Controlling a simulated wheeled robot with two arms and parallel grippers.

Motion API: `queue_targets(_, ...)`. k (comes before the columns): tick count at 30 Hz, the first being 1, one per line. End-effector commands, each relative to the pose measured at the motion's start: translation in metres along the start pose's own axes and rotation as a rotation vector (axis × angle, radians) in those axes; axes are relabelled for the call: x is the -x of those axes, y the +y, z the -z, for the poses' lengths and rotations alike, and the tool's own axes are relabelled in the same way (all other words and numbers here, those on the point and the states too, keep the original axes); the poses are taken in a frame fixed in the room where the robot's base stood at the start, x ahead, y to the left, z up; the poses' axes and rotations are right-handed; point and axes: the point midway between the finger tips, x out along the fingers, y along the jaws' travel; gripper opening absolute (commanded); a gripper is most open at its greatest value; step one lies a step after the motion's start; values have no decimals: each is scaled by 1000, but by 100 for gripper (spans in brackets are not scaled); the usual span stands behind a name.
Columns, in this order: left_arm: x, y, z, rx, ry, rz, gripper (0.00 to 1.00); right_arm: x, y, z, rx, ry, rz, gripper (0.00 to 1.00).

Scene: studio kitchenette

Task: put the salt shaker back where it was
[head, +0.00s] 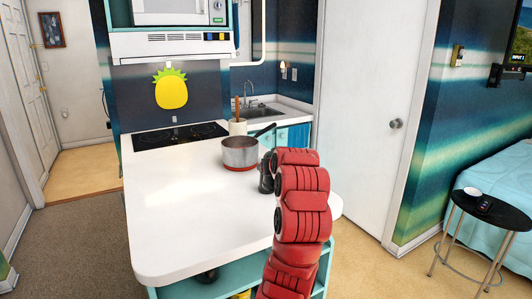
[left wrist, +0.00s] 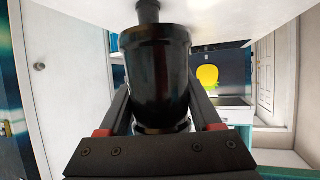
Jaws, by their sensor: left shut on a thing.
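A dark, glossy shaker (left wrist: 160,75), which I take to be the salt shaker, fills the middle of the left wrist view. It has a wide rim and a narrower knob at the picture's top, close to a white surface. My left gripper (left wrist: 160,105) is shut on it, a finger on either side. In the head view the dark shaker (head: 266,172) is partly hidden by my red arm, at the counter's right side beside the saucepan. I cannot tell whether it touches the counter. My right gripper is not in view.
A saucepan (head: 240,153) with a dark handle stands on the white counter (head: 190,205), just left of the shaker. A utensil crock (head: 238,127), a black cooktop (head: 180,136) and a sink (head: 262,112) lie behind. The counter's front left is clear.

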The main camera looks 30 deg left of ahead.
Motion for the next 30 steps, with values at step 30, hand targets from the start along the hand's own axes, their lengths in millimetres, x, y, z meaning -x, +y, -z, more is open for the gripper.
queue_targets(30,-4,68,-338,-266,-12,-541,0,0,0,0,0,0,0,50)
